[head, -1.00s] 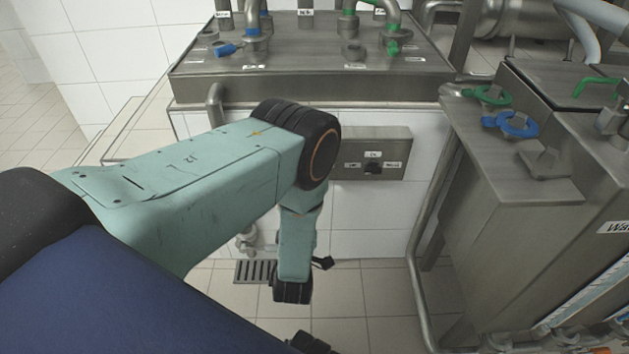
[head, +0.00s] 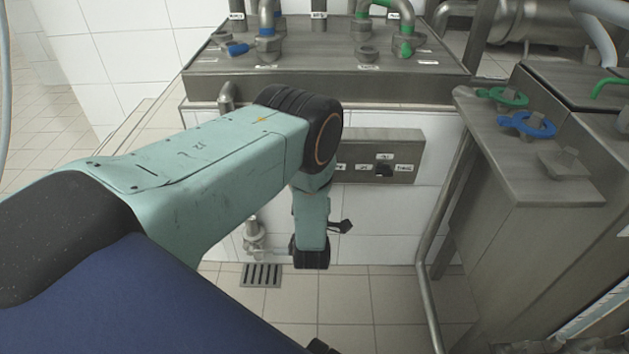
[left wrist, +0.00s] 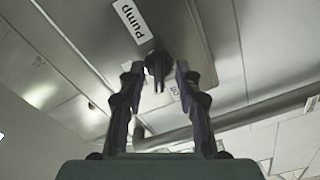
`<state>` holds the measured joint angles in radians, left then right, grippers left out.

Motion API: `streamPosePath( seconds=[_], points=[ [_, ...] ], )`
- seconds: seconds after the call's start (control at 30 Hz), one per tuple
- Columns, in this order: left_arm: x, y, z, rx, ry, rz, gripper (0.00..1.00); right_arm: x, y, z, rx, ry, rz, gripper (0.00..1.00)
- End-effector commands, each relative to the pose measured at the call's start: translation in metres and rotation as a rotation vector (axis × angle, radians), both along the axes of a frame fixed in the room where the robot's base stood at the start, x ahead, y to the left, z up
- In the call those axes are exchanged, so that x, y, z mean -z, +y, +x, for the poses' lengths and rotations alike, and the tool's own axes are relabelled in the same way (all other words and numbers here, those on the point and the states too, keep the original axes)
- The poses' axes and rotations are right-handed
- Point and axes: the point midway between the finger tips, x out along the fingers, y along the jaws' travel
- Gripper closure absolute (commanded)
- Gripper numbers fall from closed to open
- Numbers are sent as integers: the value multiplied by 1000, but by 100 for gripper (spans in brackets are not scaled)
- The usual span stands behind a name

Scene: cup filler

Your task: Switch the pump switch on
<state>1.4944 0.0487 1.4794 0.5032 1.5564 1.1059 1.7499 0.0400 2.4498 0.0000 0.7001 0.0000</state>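The pump switch (head: 383,168) is a small black knob on a grey metal panel (head: 407,147) on the white tiled wall, with small white labels around it. In the left wrist view the black switch (left wrist: 158,66) sits ahead, beside a white label reading "Pump" (left wrist: 132,20). My left gripper (left wrist: 159,78) is open, one finger on each side of the knob in the picture, with gaps between. I cannot tell the depth between fingertips and knob. In the head view the left arm hangs in front of the wall, and its gripper (head: 341,227) is mostly hidden. My right gripper is not in view.
A steel counter (head: 325,86) with pipes and valves stands above the panel. A steel machine (head: 520,190) with green and blue valve handles is close on the right. A vertical pipe (head: 435,270) runs beside it. A drain (head: 261,275) lies in the tiled floor.

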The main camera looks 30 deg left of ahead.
Motion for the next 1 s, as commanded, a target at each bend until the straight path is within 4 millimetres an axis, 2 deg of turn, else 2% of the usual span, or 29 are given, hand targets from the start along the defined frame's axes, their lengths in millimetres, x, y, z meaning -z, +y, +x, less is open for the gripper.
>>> streamPosePath(
  seconds=[0.37,0.77,1.0],
  points=[
    [-1,4,7,2,2,1,66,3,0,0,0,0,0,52],
    [0,4,6,2,2,1,98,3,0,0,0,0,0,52],
    [0,3,7,3,2,1,100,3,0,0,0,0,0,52]
  ],
)
